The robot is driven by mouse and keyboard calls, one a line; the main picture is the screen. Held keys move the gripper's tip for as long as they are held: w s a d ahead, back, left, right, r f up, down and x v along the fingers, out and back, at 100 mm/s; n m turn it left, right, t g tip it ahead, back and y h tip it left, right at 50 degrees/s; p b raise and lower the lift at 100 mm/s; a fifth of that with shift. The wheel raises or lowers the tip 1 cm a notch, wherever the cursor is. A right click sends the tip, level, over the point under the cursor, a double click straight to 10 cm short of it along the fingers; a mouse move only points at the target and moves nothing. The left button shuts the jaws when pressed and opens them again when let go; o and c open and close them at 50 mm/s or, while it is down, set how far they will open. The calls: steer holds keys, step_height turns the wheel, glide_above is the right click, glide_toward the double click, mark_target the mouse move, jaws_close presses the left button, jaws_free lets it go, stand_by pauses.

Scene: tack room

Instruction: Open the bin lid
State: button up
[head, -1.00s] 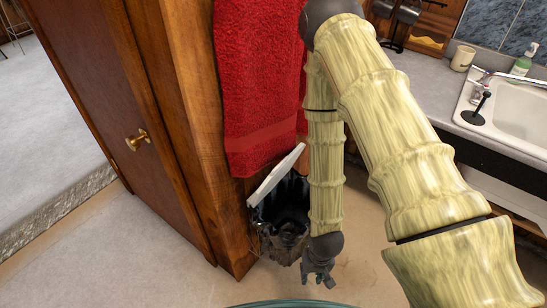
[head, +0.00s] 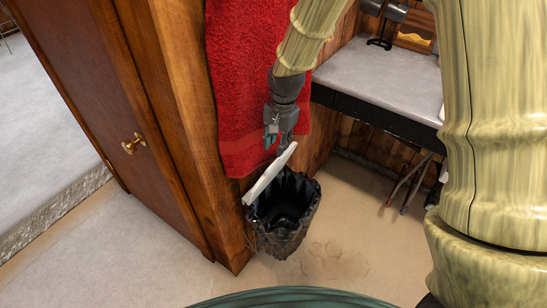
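The bin (head: 287,238) stands on the floor against the wooden cabinet, with a black liner and a dark, empty-looking inside. Its white lid (head: 268,176) is raised, tilted up steeply at the back left of the bin, so the bin's mouth is open. My gripper (head: 275,145) is above the bin, close to the lid's upper end and in front of the red towel. The fingers point down. I cannot tell whether they touch the lid or how far apart they are.
A red towel (head: 240,80) hangs on the cabinet behind the lid. A wooden door with a brass knob (head: 133,143) is at left. A grey counter (head: 385,82) is at right, with metal legs under it. The floor (head: 340,240) right of the bin is clear.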

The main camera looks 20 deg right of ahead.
mark_target(273, 164)
steer(key=shift+w+a+f+p, duration=0.1)
steer(key=shift+w+f+p, duration=0.3)
steer(key=shift+f, duration=1.15)
steer(key=shift+w+a+f+p, duration=0.1)
steer(key=shift+f+p, duration=0.45)
steer(key=shift+f, duration=0.95)
steer(key=shift+w+a+f+p, duration=0.15)
steer(key=shift+f+p, duration=0.35)
steer(key=shift+f, duration=1.05)
jaws_close()
